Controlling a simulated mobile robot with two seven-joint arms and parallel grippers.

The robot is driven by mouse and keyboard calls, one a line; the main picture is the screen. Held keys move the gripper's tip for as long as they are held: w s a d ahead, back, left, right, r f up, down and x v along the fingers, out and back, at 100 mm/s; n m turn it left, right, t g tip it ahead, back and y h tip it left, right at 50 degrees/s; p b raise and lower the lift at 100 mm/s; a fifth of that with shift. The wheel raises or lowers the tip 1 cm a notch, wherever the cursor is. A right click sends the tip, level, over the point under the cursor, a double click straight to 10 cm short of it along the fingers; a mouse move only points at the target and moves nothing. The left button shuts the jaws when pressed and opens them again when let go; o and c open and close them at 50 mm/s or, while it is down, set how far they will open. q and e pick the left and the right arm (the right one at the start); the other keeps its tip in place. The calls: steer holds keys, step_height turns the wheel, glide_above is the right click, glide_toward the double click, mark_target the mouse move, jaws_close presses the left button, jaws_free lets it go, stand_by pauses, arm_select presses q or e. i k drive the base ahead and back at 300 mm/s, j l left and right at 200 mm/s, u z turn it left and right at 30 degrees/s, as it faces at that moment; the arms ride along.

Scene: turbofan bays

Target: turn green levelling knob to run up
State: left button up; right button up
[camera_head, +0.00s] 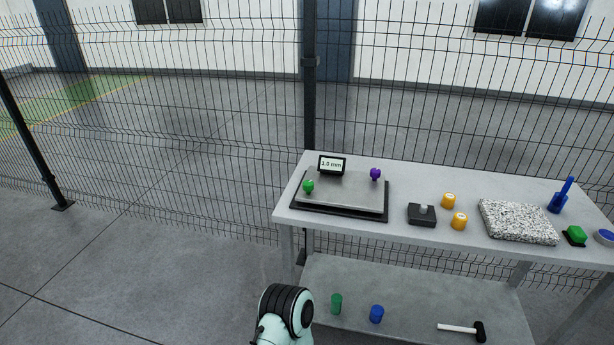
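The green levelling knob (308,186) stands at the left front corner of a grey levelling plate (345,193) on a black base. A purple knob (375,174) stands at the plate's right back corner. A small display (332,165) at the back of the plate reads about 1.8 mm. Neither of my grippers is in view. Only a pale and black link of one of my arms shows at the bottom, well short of the green knob. Nothing touches the knob.
The plate sits on a grey bench (410,179). To its right are a black block (422,215), two orange cylinders, a speckled stone slab (518,221) and blue and green items. The lower shelf holds green and blue cylinders and a hammer (463,329). A mesh fence stands behind.

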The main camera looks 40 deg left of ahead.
mark_target(308, 185)
steer(key=j, duration=0.65)
steer(key=j+z, duration=0.1)
steer(key=j, duration=0.55)
steer(key=k+j, duration=0.15)
steer(key=j, duration=0.5)
steer(key=j+z, duration=0.15)
steer(key=j, duration=0.5)
steer(key=k+j, duration=0.15)
steer(key=j, duration=0.5)
